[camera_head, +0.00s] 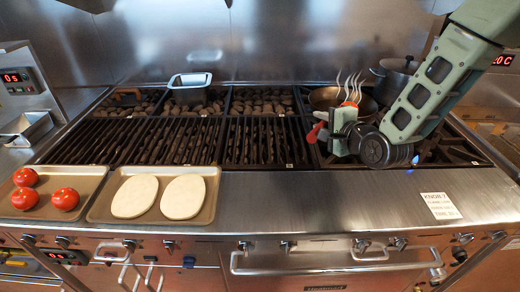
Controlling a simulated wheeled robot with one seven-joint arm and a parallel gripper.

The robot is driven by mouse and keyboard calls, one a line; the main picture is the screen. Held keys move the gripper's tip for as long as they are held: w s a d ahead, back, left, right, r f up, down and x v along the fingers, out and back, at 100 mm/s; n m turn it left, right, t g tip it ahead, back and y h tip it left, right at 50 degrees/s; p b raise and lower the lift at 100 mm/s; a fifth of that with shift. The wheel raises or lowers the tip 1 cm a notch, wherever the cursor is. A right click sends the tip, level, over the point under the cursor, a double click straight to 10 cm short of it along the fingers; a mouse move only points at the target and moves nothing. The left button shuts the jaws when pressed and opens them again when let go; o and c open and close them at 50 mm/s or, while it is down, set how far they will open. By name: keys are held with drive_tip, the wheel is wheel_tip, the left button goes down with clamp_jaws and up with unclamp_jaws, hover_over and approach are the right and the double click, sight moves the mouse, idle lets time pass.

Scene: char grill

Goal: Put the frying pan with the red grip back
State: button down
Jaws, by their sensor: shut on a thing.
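A frying pan with a dark brown bowl (322,98) is at the back right, over the right-hand burners. A red grip (313,133) shows at the left side of my gripper (331,134). My gripper is shut on the red grip, in front of the pan. My gripper and wrist hide much of the handle and the right part of the pan. I cannot tell whether the pan rests on the burner grate or hangs just above it.
A dark pot (396,80) stands behind my arm. A metal container (190,88) sits on the back left of the grill. Trays with tomatoes (92,172) and pale flat rounds (205,217) lie at the front left. The middle grates (265,142) are clear. Pale wavy strands (350,84) rise near the pan.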

drive_tip(key=s+a+r+n+g+y+b, duration=0.1)
drive_tip(key=s+a+n+g+y+b, duration=0.2)
drive_tip(key=a, duration=0.5)
drive_tip(key=s+a+n+g+y, duration=0.25)
drive_tip(key=s+a, duration=0.25)
drive_tip(key=a, duration=0.4)
drive_tip(key=shift+n+t+y, duration=0.35)
drive_tip(key=shift+n+y, duration=0.1)
drive_tip(key=shift+y, duration=0.1)
drive_tip(key=f, duration=0.9)
drive_tip(key=shift+s+f+p, duration=0.3)
drive_tip(key=shift+f, duration=0.05)
drive_tip(key=c, duration=1.2)
unclamp_jaws()
drive_tip(key=shift+s+f, duration=0.1)
drive_tip(key=shift+c, duration=0.2)
drive_tip(key=shift+d, duration=0.1)
